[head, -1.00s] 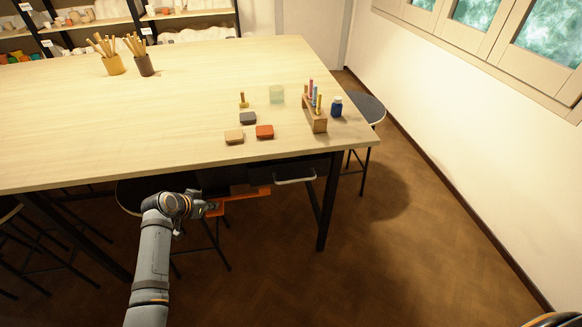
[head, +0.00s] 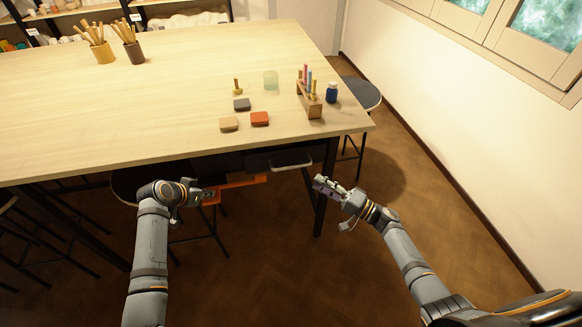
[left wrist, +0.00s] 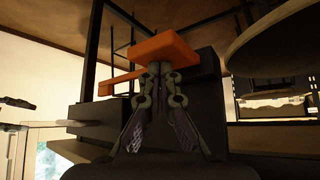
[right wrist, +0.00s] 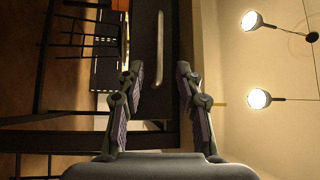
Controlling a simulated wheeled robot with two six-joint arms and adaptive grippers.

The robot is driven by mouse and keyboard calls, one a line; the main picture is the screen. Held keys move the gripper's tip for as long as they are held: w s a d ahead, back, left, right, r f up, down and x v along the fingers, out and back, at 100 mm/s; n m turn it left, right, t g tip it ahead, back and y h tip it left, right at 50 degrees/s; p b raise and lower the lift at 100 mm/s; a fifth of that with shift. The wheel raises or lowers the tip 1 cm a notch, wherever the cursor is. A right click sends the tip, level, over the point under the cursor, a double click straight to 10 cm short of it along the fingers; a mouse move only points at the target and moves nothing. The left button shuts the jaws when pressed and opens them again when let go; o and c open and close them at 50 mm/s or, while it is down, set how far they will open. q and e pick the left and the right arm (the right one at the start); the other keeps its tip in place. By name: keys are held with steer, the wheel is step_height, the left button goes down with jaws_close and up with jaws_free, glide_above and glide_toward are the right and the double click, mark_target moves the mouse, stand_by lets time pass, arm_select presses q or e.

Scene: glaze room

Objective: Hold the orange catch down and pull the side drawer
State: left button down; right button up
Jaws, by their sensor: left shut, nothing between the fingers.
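The orange catch (head: 235,182) is a long bar under the table's front edge. It also shows in the left wrist view (left wrist: 160,48). My left gripper (head: 208,193) is shut and empty, its fingertips right at the catch's near end; I cannot tell whether they press on it. The dark side drawer (right wrist: 146,32) has a pale bar handle (head: 291,164) and looks closed. My right gripper (head: 319,183) is open, in front of and slightly right of the handle. In the right wrist view the handle (right wrist: 160,50) lies ahead, between the lines of the fingers.
A dark table leg (head: 326,185) stands just behind my right gripper. Stools stand under the table and at its right side, one with a dark seat (head: 360,95). Small blocks, a wooden rack (head: 310,103) and a blue bottle (head: 332,92) are on the tabletop.

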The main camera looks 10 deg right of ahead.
mark_target(291, 167)
steer(key=x, duration=1.2)
jaws_close()
